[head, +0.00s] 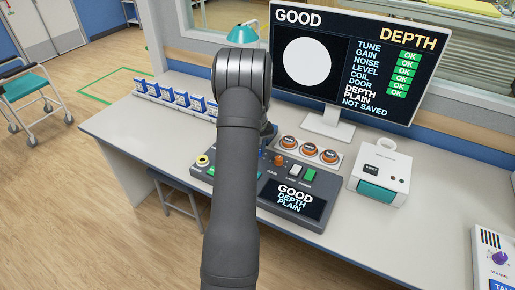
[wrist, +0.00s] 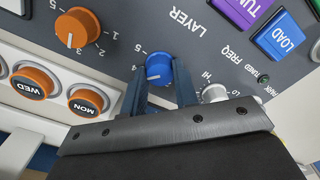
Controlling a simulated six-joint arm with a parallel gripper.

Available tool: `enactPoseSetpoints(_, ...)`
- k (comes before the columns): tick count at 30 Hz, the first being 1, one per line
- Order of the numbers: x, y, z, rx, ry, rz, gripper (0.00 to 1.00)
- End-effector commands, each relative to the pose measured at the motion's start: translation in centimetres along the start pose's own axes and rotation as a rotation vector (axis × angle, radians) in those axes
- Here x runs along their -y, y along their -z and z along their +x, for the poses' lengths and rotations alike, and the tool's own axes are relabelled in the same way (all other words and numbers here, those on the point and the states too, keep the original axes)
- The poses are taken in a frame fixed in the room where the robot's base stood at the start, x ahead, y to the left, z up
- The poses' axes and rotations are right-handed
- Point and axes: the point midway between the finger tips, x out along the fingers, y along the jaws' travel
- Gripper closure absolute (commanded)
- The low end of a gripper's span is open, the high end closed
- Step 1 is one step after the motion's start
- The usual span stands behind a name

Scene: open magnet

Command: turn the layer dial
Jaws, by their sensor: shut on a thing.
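The blue layer dial (wrist: 159,68) sits on the dark console panel, beside the white word LAYER and a scale of numbers, in the wrist view. My gripper (wrist: 160,76) is shut on this dial, with one dark blue finger on each side of it. A short white mark shows on the dial; I cannot tell exactly which number it points at. In the head view my arm hides the dial and most of the gripper. The console (head: 310,222) has a small screen (head: 291,198) reading GOOD, DEPTH, PLAIN.
An orange dial (wrist: 77,27) and a small silver FREQ knob (wrist: 214,93) flank the blue dial. Purple and blue buttons lie at upper right. The monitor (head: 345,60) shows GOOD, DEPTH and NOT SAVED. A white device (head: 380,178) stands right.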

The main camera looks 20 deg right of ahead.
Motion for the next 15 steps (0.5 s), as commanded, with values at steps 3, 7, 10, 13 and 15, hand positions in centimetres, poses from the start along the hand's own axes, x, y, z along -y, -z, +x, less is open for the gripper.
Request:
enactPoseSetpoints(3,0.00,0.03,0.00,-0.001,0.000,0.047,0.96)
enactPoseSetpoints(7,0.00,0.03,0.00,-0.001,0.000,0.080,0.96)
enactPoseSetpoints(10,0.00,0.03,0.00,-0.001,0.000,0.093,0.96)
enactPoseSetpoints(13,0.00,0.03,0.00,-0.001,0.000,0.100,0.96)
enactPoseSetpoints(15,0.00,0.03,0.00,-0.001,0.000,0.102,0.96)
